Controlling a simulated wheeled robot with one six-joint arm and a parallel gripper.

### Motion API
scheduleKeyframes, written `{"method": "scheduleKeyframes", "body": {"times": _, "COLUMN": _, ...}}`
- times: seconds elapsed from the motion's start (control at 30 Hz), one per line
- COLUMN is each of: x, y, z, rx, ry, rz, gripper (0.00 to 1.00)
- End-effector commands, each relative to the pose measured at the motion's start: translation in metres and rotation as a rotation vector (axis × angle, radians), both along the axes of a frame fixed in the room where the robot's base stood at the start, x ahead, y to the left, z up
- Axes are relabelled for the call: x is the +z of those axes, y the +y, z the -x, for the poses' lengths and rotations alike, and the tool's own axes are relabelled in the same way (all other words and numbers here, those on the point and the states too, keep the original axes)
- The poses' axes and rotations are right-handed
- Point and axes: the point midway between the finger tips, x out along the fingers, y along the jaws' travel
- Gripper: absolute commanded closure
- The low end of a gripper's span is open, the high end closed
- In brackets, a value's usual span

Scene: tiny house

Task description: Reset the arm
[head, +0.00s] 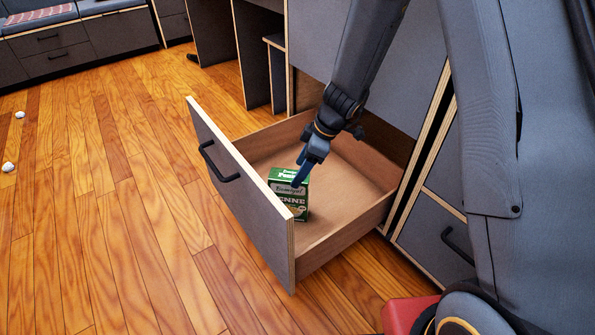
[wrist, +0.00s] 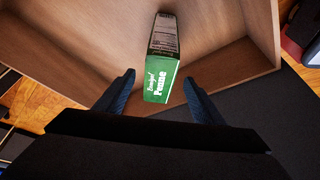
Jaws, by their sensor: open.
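My gripper (head: 303,174) is over the open drawer (head: 350,168), pointing down into it. In the wrist view its two fingers (wrist: 160,88) are spread apart with nothing held between them. A green penne box (head: 289,193) stands in the drawer close to the front panel. In the wrist view the box (wrist: 160,80) shows just beyond the gap between the fingertips. In the head view a blue finger overlaps the box's right edge; I cannot tell whether it touches.
The drawer's front panel (head: 240,195) with its black handle (head: 218,162) juts out over the wooden floor (head: 110,210). Grey cabinets (head: 390,75) stand behind and to the right of the drawer. Small white objects (head: 8,167) lie on the floor at far left. The floor left of the drawer is mostly clear.

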Motion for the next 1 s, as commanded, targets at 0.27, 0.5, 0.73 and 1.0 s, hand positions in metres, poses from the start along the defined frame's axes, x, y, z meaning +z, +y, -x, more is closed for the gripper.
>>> {"method": "scheduleKeyframes", "body": {"times": 0.27, "x": 0.000, "y": 0.000, "z": 0.000, "rx": 0.000, "ry": 0.000, "rz": 0.000, "gripper": 0.38}}
{"method": "scheduleKeyframes", "body": {"times": 0.5, "x": 0.002, "y": -0.002, "z": 0.001, "rx": -0.011, "ry": 0.004, "rz": 0.002, "gripper": 0.38}}
{"method": "scheduleKeyframes", "body": {"times": 0.73, "x": 0.031, "y": -0.027, "z": 0.019, "rx": -0.184, "ry": 0.060, "rz": 0.038, "gripper": 0.38}}
{"method": "scheduleKeyframes", "body": {"times": 1.0, "x": 0.082, "y": -0.079, "z": 0.063, "rx": -0.575, "ry": 0.137, "rz": 0.110, "gripper": 0.38}}
